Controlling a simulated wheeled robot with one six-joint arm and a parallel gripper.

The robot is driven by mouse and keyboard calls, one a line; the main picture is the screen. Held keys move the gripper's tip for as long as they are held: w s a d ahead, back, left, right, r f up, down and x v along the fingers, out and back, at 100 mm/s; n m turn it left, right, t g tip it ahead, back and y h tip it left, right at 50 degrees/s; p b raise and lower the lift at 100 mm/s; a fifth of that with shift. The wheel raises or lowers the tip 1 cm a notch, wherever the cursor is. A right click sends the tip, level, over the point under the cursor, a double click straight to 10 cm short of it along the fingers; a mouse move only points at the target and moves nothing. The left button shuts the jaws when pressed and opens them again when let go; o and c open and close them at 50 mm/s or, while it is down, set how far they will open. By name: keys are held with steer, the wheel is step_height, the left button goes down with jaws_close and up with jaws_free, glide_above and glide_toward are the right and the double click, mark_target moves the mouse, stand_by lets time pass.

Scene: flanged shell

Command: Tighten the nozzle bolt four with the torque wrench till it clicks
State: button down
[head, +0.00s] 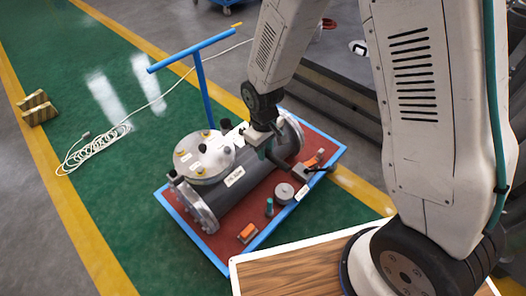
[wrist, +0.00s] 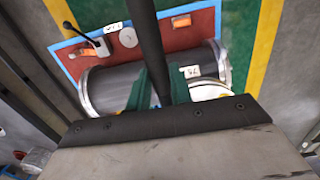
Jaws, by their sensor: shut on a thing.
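The flanged shell (head: 225,195), a dark cylinder with grey end flanges, lies on a red-topped cart. Its round nozzle cover (head: 205,155) carries bolts, some with yellow marks; I cannot tell which is bolt four. My gripper (head: 265,150) is over the shell, right of the cover. In the wrist view its green fingers (wrist: 158,90) are shut on a dark bar, seemingly the torque wrench (wrist: 149,40). The bar runs out of the top of that view, across the shell (wrist: 115,85). Its working end is not clear in either view. The cover's edge (wrist: 207,91) shows at right there.
The blue-edged cart (head: 225,262) holds a grey disc (head: 284,193), a teal-topped piece (head: 269,206) and orange items (head: 247,232). Its blue handle (head: 203,85) rises behind.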

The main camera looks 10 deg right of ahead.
steer(key=shift+s+a, duration=0.3)
steer(key=shift+s, duration=0.15)
steer(key=shift+f, duration=3.95)
steer(key=s+a+m, duration=0.3)
steer(key=a+m, duration=0.4)
steer(key=a, duration=0.4)
steer(key=shift+a+m, duration=0.3)
stand_by(0.7)
steer(key=shift+d+f, duration=0.1)
steer(key=shift+d, duration=0.05)
